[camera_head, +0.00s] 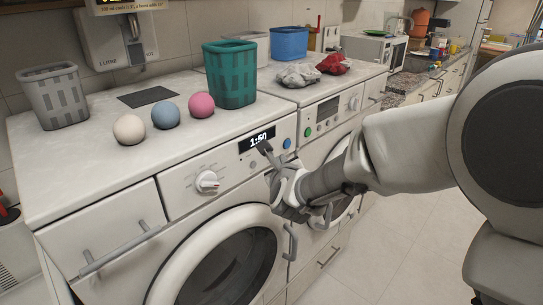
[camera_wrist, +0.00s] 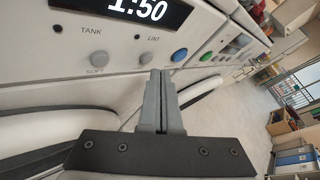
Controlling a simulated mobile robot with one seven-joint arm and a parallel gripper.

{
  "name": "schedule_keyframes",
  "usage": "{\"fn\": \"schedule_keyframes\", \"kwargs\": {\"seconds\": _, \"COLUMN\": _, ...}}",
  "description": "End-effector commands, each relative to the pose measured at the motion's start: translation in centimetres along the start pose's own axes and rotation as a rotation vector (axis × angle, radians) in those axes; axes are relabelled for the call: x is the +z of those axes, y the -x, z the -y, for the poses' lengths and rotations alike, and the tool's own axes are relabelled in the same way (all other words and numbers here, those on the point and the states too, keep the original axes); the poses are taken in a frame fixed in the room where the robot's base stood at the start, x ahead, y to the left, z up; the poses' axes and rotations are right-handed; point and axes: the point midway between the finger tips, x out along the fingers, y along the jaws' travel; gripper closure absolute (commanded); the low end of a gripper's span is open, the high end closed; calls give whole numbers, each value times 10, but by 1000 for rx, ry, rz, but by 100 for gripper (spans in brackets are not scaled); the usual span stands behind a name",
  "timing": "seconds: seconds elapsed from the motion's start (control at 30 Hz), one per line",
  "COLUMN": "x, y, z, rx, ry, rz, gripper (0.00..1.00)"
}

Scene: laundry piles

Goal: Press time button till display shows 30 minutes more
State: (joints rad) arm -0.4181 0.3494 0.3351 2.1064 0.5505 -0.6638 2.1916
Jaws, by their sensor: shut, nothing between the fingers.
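The near white machine has a black display (camera_head: 257,138) that reads 1:50. It also shows in the wrist view (camera_wrist: 152,10), cut off by the top edge. My gripper (camera_head: 264,149) is shut and empty, in front of the panel just below the display. In the wrist view its fingertips (camera_wrist: 160,72) lie between a grey button (camera_wrist: 146,58) and a blue button (camera_wrist: 180,54). I cannot tell whether they touch the panel. Another grey button (camera_wrist: 97,59) is marked SOFT. TANK and LINT labels sit above. No time label is readable.
A round dial (camera_head: 207,182) is left of the display. Three balls, such as the pink one (camera_head: 202,104), and a green basket (camera_head: 230,75) stand on top. A second machine (camera_head: 325,112) adjoins on the right. The floor (camera_head: 400,240) is clear.

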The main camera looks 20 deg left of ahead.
Motion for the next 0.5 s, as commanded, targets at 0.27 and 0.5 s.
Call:
{"fn": "schedule_keyframes", "kwargs": {"seconds": 0.27, "x": 0, "y": -2, "z": -2, "rx": 0, "ry": 0, "rz": 0, "gripper": 100}}
{"fn": "schedule_keyframes", "kwargs": {"seconds": 0.5, "x": 4, "y": -6, "z": -5, "rx": 1, "ry": 0, "rz": 0, "gripper": 100}}
